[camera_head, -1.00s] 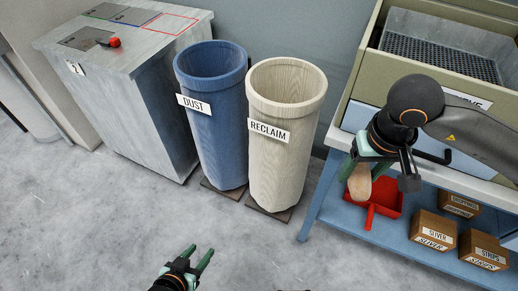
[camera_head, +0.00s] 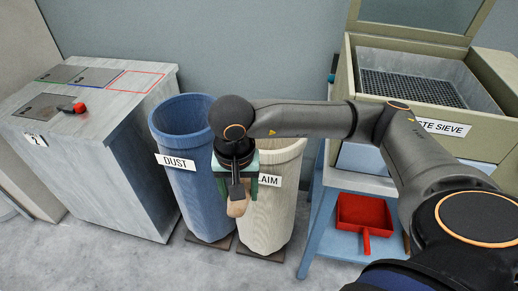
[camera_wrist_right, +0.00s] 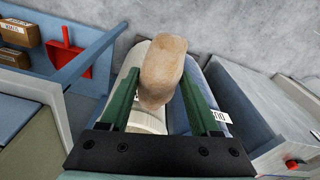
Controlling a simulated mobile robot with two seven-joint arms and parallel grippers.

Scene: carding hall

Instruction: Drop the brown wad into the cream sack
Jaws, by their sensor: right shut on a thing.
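The brown wad (camera_head: 237,208) is a rounded tan lump held in my right gripper (camera_head: 240,192); it also shows between the green fingers in the wrist view (camera_wrist_right: 163,68). The cream sack (camera_head: 272,218) is an upright open cylinder with a partly covered RECLAIM label. My right arm and gripper hide part of its mouth. In the head view the wad overlaps the sack's left side, near the gap to the blue sack. In the wrist view the cream sack (camera_wrist_right: 150,121) lies behind the wad. I cannot tell the wad's height against the rim. My left gripper is out of view.
The blue DUST sack (camera_head: 185,190) stands close on the left of the cream one. A grey cabinet (camera_head: 105,150) with a red-handled item (camera_head: 72,107) is further left. The waste sieve (camera_head: 415,80) and a blue stand with a red dustpan (camera_head: 363,215) are on the right.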

